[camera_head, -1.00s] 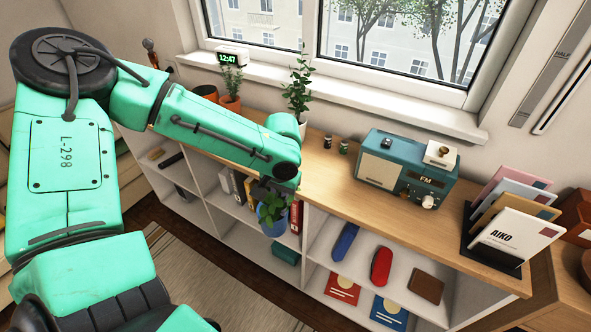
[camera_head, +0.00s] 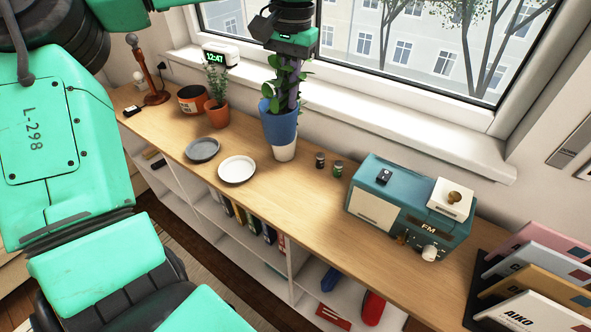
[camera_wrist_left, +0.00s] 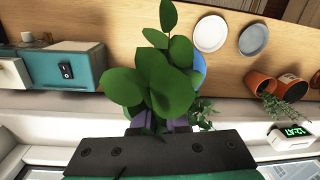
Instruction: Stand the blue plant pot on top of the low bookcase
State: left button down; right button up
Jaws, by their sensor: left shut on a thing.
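The blue plant pot (camera_head: 279,124) with its leafy plant hangs upright from my left gripper (camera_head: 292,94) over the low bookcase's wooden top (camera_head: 265,201). The gripper points down and is shut on the pot, its fingers partly hidden by leaves. In the left wrist view, leaves cover most of the pot and only a sliver of blue (camera_wrist_left: 199,68) shows. A white pot (camera_head: 284,153) shows just below the blue pot, mostly hidden by it; I cannot tell whether they touch. My right gripper is not in view.
A grey dish (camera_head: 202,149) and a white dish (camera_head: 237,169) lie left of the pot. Terracotta pots (camera_head: 217,115) stand behind them. Two small jars (camera_head: 337,168) and a teal radio (camera_head: 411,208) stand to the right. Bare wood lies in front, between white dish and radio.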

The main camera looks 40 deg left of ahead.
aim_at(280, 116)
pick_arm(q)
jog(key=s+f, duration=0.2)
jog(key=f, duration=0.1)
jog(key=s+f, duration=0.1)
jog(key=shift+f, duration=0.15)
notch_tip(280, 116, down, 14)
jog(key=c, duration=1.3)
grip_release()
jog(key=o, duration=0.4)
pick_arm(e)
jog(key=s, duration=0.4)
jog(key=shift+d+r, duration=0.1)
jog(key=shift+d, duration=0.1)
